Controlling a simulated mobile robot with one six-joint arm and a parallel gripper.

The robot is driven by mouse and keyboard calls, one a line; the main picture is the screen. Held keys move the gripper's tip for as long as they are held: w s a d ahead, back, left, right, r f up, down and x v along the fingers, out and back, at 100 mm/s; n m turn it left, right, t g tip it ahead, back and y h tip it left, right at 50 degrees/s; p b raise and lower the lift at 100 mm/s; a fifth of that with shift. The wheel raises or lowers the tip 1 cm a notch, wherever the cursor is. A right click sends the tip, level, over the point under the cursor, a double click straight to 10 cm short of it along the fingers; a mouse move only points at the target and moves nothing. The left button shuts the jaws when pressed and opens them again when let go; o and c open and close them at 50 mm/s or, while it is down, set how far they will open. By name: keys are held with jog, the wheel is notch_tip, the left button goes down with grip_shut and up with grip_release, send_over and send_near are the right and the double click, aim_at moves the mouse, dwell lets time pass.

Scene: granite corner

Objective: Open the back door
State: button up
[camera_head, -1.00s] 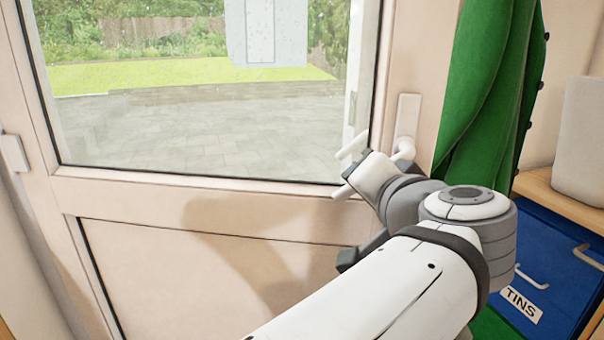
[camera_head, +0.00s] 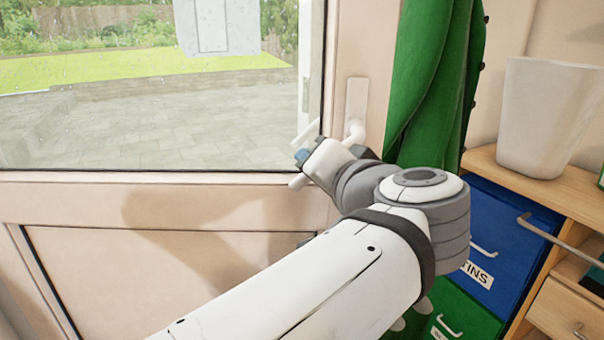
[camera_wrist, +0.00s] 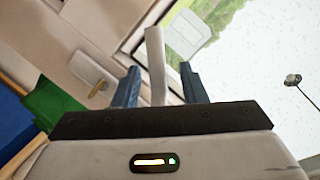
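The back door (camera_head: 150,205) is cream with a large glass pane. It looks closed. Its white handle has an upright plate (camera_head: 357,95) and a lever (camera_head: 354,132) whose far part is hidden behind my gripper. My gripper (camera_head: 302,157) is at the lever, just left of the plate, in front of the door. In the wrist view the pale lever (camera_wrist: 156,62) stands between the two blue-grey fingers of my gripper (camera_wrist: 160,85), with gaps visible on both sides. The fingers are open around it. Whether one touches it cannot be told.
A green curtain (camera_head: 425,80) hangs right of the handle, close to my arm. Further right, a wooden unit (camera_head: 482,160) holds a blue drawer (camera_head: 500,235) labelled TINS, a green drawer (camera_head: 455,325) and a white bin (camera_head: 545,115) on top. A patio shows through the glass.

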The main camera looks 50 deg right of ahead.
jog(key=p+v, duration=0.1)
jog(key=v, duration=0.5)
jog(key=shift+s+a, duration=0.25)
jog(key=shift+a, duration=0.05)
dwell(0.4)
dwell(0.4)
